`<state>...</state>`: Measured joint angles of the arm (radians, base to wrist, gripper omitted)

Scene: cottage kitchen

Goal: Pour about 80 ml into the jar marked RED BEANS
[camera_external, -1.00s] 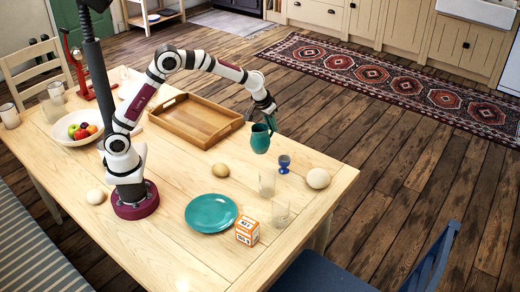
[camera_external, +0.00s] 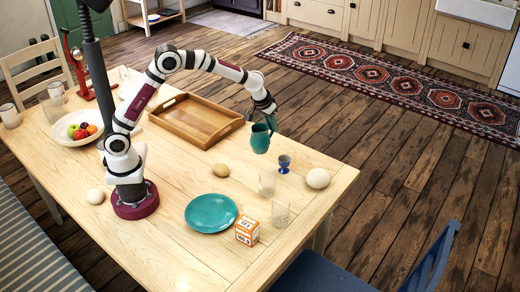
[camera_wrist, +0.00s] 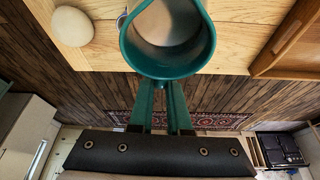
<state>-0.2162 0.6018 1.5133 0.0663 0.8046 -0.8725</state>
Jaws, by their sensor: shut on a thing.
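My gripper (camera_external: 270,119) is shut on a teal jug (camera_external: 260,141) and holds it above the right part of the table, roughly upright. The wrist view looks into the mouth of the jug (camera_wrist: 168,66), where a pale surface shows; I cannot tell whether it is liquid or the bottom. Below and in front of the jug stand two clear glass vessels, one (camera_external: 267,184) farther back and one (camera_external: 281,214) nearer the table's edge. Other vessels (camera_external: 9,116) stand at the far left of the table. I can read no RED BEANS mark on any of them.
A blue egg cup (camera_external: 284,162) and a large pale egg-like object (camera_external: 318,179) stand right of the jug. A teal plate (camera_external: 211,225), an orange-and-white box (camera_external: 247,231) and a brown egg-like object (camera_external: 220,170) lie left. A wooden tray (camera_external: 170,133) and fruit bowl (camera_external: 65,140) are farther left.

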